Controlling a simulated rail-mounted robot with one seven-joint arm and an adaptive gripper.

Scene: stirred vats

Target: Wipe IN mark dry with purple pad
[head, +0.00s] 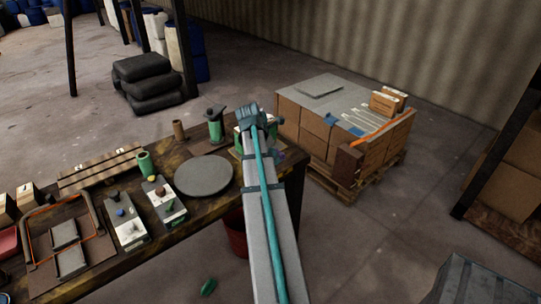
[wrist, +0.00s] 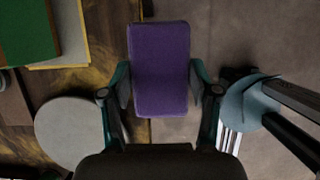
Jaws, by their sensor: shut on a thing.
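The purple pad (wrist: 160,70) is a rounded rectangular block. In the wrist view it sits between the two fingers of my gripper (wrist: 160,88), which is shut on its sides. The pad is over the dark wooden table's edge (wrist: 98,90), with grey floor to its right. In the head view my arm reaches over the right end of the table and mostly hides the gripper and pad. I cannot make out the IN mark in either view.
A green block (wrist: 28,30) on a pale board lies at upper left in the wrist view. A round grey disc (head: 204,176) lies on the table (head: 225,208). A green device (head: 215,125) stands behind it. A pallet of cartons (head: 318,138) stands beyond the table's right end.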

